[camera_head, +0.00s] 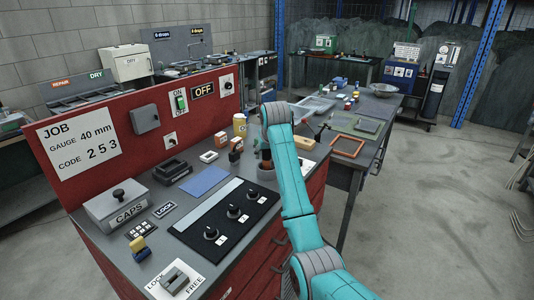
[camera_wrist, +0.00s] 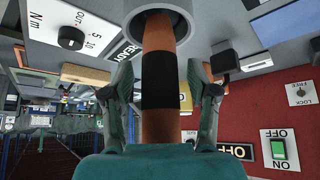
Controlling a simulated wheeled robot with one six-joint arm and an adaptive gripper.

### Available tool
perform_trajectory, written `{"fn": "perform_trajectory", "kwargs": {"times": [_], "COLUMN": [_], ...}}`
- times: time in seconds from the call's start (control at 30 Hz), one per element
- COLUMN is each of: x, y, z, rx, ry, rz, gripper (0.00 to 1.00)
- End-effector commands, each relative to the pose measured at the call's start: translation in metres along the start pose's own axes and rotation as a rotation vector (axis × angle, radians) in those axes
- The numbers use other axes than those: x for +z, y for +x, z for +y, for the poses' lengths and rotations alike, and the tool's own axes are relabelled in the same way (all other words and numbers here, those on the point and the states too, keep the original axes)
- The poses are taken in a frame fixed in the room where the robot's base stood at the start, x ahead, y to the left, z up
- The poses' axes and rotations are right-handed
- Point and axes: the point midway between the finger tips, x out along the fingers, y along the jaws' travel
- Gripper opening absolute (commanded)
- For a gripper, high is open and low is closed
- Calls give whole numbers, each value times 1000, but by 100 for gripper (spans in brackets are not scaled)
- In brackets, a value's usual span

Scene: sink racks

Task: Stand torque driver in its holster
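The torque driver (camera_wrist: 158,80), an orange shaft with a wide black band, is in the middle of the wrist view. Its far end is inside the round grey holster (camera_wrist: 182,18), and it looks in line with it. How deep it sits is hidden. My gripper (camera_wrist: 159,72) has one finger on each side of the driver, with visible gaps between fingers and shaft, so it looks open around it. In the head view, the grey holster (camera_head: 266,174) stands on the bench below my wrist, with part of the driver (camera_head: 266,156) above it.
A black panel with several knobs (camera_head: 220,218) and a blue mat (camera_head: 204,181) lie left of the holster. A red back panel (camera_head: 90,140) rises behind. A wooden block (camera_head: 304,143) lies right of my wrist.

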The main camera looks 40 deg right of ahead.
Motion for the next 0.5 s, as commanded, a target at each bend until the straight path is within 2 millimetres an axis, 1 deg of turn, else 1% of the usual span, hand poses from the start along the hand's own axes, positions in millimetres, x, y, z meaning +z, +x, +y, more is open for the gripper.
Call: {"fn": "perform_trajectory", "kwargs": {"times": [0.17, 0.27, 0.37, 0.5], "x": [-2, -2, -3, -3], "y": [-4, -14, -31, -60], "z": [0, 0, 0, 0], "rx": [0, 0, 0, 0], "ry": [0, 0, -1, -1], "rz": [1, 3, 4, 4], "gripper": [59, 59, 59, 59]}}
